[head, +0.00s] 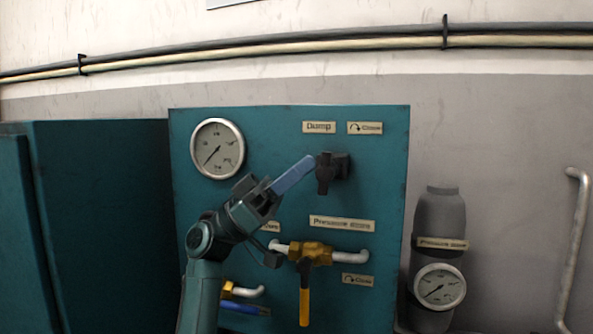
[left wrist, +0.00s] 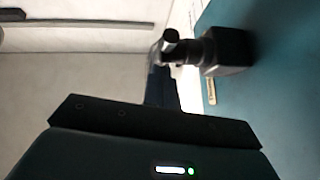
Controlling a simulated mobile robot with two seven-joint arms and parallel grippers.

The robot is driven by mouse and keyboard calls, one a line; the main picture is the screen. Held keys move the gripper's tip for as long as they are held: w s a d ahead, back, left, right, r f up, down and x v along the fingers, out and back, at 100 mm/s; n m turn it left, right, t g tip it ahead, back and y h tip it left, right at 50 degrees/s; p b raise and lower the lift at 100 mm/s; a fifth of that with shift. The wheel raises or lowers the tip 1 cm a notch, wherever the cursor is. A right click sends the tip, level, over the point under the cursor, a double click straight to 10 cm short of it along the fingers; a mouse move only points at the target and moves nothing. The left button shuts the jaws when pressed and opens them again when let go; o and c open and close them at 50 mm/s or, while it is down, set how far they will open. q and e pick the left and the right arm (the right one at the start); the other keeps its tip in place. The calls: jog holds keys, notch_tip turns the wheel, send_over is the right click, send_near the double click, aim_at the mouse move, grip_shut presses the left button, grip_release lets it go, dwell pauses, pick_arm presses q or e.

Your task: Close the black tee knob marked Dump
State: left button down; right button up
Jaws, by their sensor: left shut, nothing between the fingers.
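The black tee knob (head: 326,174) sticks out from the teal panel (head: 385,190), below the Dump label (head: 319,127). Its crossbar looks roughly upright. My left gripper (head: 309,161) is shut and empty, with its blue fingers pointing up and right. In the head view its tips are at the left side of the knob; I cannot tell whether they touch it. In the left wrist view the knob (left wrist: 228,50) shows just beyond the fingers (left wrist: 160,82), which the gripper body partly hides. My right gripper is in neither view.
A Close label (head: 365,128) with a curved arrow is beside the Dump label. A gauge (head: 217,148) is at the upper left. A brass valve (head: 310,253) with a yellow handle (head: 304,295) is below the knob. A grey cylinder (head: 438,212) stands right of the panel.

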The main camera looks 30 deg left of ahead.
pick_arm(q)
jog(key=shift+r+g+y, duration=0.15)
jog(key=shift+g+y, duration=0.25)
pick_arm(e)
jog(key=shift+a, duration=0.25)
pick_arm(q)
jog(key=shift+r+y+b, duration=0.1)
jog(key=shift+y+b, duration=0.2)
jog(key=shift+b, duration=0.2)
